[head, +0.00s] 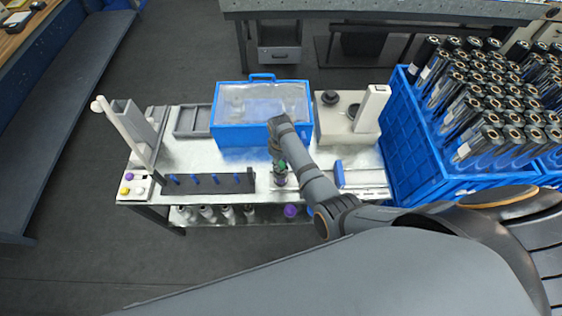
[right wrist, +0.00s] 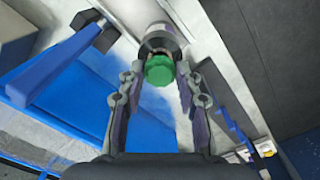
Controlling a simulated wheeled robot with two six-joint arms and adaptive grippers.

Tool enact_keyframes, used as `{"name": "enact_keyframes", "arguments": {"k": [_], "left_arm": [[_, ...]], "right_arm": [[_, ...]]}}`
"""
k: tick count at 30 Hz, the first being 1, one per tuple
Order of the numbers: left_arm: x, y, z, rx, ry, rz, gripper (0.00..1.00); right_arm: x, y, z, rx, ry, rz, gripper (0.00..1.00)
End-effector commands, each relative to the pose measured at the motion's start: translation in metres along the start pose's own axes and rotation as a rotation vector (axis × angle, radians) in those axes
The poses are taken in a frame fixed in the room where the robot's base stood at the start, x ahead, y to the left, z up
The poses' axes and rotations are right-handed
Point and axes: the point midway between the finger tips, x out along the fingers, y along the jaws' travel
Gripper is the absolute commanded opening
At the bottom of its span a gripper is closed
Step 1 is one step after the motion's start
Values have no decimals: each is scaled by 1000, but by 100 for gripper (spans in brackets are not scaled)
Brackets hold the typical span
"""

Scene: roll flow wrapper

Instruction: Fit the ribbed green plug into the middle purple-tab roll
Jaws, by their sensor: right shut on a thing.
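My right gripper (head: 281,164) is above the front middle of the bench and points down. In the right wrist view, its two fingers (right wrist: 158,82) stand on either side of the ribbed green plug (right wrist: 160,70), shut on it. The plug also shows as a small green spot in the head view (head: 282,166). Just beyond the plug is the round end of a grey roll (right wrist: 160,40), in line with it. In the head view a dark, purplish roll (head: 280,180) stands right below the gripper. I cannot tell whether the plug is inside the roll. My left gripper is not in view.
A blue-framed clear box (head: 230,135) stands behind the gripper. A dark rack with blue pegs (head: 210,184) is to the left, and a blue block (head: 339,173) to the right. A pale machine (head: 350,125) and blue crates of rolls (head: 420,140) are further right.

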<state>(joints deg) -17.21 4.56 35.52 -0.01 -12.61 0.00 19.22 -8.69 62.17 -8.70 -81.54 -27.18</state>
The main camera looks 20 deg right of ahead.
Motion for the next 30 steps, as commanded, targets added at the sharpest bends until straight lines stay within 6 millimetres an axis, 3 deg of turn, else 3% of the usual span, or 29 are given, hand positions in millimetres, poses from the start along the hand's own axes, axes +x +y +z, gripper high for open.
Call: {"name": "enact_keyframes", "arguments": {"k": [30], "left_arm": [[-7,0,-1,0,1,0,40]], "right_arm": [[-2,0,0,0,1,1,22]]}}
